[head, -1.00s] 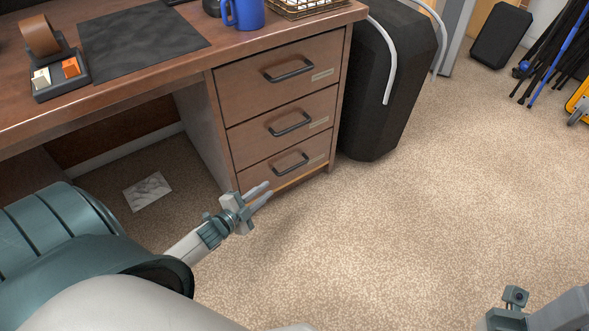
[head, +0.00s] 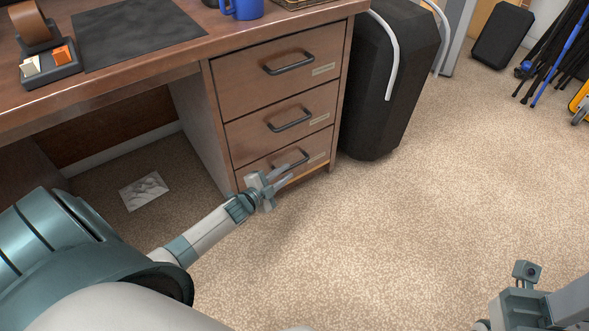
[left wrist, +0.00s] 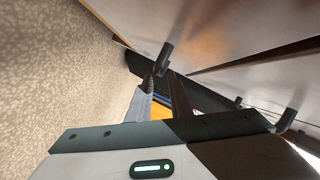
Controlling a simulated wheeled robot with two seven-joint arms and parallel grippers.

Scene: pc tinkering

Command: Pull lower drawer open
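The lower drawer (head: 258,172) is the bottom one of three in the brown wooden desk, and it is shut. Its dark bar handle (head: 295,157) is partly covered by my left gripper (head: 287,174).
The middle drawer (head: 248,135) and upper drawer (head: 235,85) above are shut. A black case (head: 385,80) stands right beside the desk. A paper sheet (head: 144,191) lies on the floor under the desk. The carpet (head: 430,210) in front and to the right is clear.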

